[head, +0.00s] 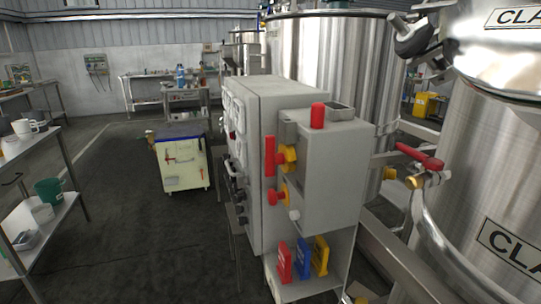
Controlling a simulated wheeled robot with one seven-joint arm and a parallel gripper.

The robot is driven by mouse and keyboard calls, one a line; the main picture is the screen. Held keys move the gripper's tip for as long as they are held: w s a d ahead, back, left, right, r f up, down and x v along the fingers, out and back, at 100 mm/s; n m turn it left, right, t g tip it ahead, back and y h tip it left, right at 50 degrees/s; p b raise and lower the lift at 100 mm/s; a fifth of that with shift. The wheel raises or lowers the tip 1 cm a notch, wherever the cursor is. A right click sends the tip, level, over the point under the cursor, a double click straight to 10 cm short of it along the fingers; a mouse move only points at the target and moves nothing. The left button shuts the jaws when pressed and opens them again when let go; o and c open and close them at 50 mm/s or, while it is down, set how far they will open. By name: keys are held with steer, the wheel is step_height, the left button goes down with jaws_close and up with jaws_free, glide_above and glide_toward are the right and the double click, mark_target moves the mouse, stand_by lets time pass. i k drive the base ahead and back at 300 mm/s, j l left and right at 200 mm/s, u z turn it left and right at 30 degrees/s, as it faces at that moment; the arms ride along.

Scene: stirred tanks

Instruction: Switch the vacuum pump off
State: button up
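No part labelled as the vacuum pump can be made out. A grey control cabinet (262,105) stands in the middle, with small dials and switches on its left face, seen at a steep angle and too small to read. A box on its right side (335,175) carries a red cylinder (318,115) on top. Its front has two yellow-based rotary switches with red handles, an upper one (287,155) with its handle upright and a lower one (278,196). A cream wheeled unit (182,163) with a blue top and red handles stands behind to the left. My gripper is not in view.
Large steel tanks (335,55) and (480,150) crowd the right, with a red-handled valve (420,157) between. Blue, red and yellow holders (303,258) sit low by the cabinet. A shelf table (40,165) stands left. The dark floor (130,230) between is clear.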

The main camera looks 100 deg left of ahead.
mark_target(240, 197)
steer(key=u, duration=2.7)
